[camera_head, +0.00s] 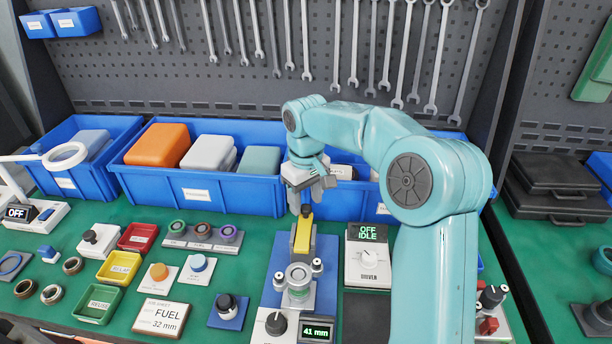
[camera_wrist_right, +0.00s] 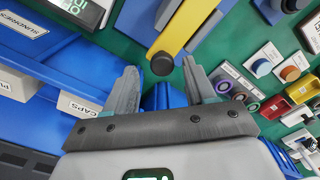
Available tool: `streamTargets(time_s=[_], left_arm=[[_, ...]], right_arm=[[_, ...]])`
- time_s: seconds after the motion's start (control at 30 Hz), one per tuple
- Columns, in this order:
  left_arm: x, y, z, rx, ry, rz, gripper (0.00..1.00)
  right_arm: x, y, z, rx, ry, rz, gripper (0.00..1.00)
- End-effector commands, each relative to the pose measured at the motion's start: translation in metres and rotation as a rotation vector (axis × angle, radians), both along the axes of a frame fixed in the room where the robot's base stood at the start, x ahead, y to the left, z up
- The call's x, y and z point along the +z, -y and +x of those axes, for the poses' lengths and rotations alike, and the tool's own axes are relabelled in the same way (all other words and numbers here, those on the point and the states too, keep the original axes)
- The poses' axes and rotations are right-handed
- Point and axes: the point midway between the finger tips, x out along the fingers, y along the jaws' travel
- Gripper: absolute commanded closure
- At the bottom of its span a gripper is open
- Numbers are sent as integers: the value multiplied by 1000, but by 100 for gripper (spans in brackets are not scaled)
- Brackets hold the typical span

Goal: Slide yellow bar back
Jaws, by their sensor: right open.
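The yellow bar (camera_head: 302,237) lies lengthwise on the blue measuring fixture (camera_head: 270,294), behind a round clamp-like part (camera_head: 299,278). In the right wrist view the yellow bar (camera_wrist_right: 186,27) runs up and away, with a dark round knob (camera_wrist_right: 162,64) at its near end. My right gripper (camera_head: 308,196) is over the back end of the bar. In the right wrist view its fingers (camera_wrist_right: 160,84) are open and apart, with the knob just ahead of the gap between them. I cannot tell whether either finger touches it. My left gripper is not in view.
The fixture's display (camera_head: 317,332) reads 41 mm, and a card (camera_head: 160,317) reads FUEL 32 mm. Blue bins (camera_head: 228,192) stand close behind the gripper. A box (camera_head: 367,265) showing OFF IDLE stands right of the fixture. Small coloured trays (camera_head: 120,267) fill the left side.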

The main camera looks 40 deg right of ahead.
Motion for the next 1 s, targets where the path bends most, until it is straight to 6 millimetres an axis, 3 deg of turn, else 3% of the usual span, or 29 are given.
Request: streamTargets(time_s=[0.5, 0.7, 1.0], left_arm=[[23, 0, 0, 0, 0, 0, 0], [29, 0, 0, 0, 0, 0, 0], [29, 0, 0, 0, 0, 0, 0]], right_arm=[[128, 0, 1, 0, 5, -1, 45], [151, 0, 0, 1, 1, 0, 45], [155, 0, 0, 1, 1, 0, 45]])
